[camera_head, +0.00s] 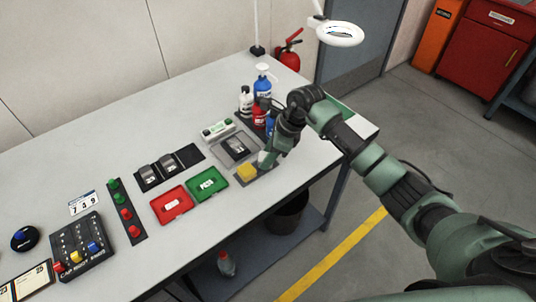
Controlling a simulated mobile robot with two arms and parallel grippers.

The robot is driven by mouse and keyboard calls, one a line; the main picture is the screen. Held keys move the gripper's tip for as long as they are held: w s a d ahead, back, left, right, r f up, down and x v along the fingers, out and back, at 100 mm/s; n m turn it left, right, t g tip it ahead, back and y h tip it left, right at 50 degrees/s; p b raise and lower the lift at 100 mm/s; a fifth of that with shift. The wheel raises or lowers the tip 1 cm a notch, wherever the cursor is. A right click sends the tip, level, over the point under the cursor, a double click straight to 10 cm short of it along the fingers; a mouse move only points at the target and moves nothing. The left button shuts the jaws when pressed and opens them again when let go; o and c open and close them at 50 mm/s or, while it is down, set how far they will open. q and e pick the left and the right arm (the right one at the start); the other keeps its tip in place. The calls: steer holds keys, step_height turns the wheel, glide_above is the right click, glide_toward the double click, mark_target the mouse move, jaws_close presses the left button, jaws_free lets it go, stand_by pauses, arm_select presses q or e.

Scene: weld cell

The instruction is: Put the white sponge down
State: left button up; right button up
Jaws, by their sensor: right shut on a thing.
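My right gripper (268,160) reaches in from the right, low over the far part of the grey workbench (110,110). It is shut on the white sponge (262,157), of which only a small pale part shows beside the fingers. A yellow sponge (247,172) sits on a small grey tray (262,172) just to the left and nearer. I cannot tell whether the white sponge touches the tray. My left gripper is not in view.
Bottles, including a blue one (264,82) and a red one (260,112), stand behind the gripper. A dark-framed tray (236,148), a green tray (208,184) and a red tray (172,204) lie to the left. A ring lamp (340,34) hangs above.

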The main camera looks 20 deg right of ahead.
steer(key=shift+f, duration=0.2)
steer(key=o, duration=1.2)
steer(key=shift+r, duration=0.1)
steer(key=shift+r, duration=0.3)
steer(key=b+v, duration=0.2)
steer(key=v, duration=0.9)
steer(key=shift+d+r, duration=0.2)
steer(key=shift+r, duration=0.15)
steer(key=shift+a, duration=0.1)
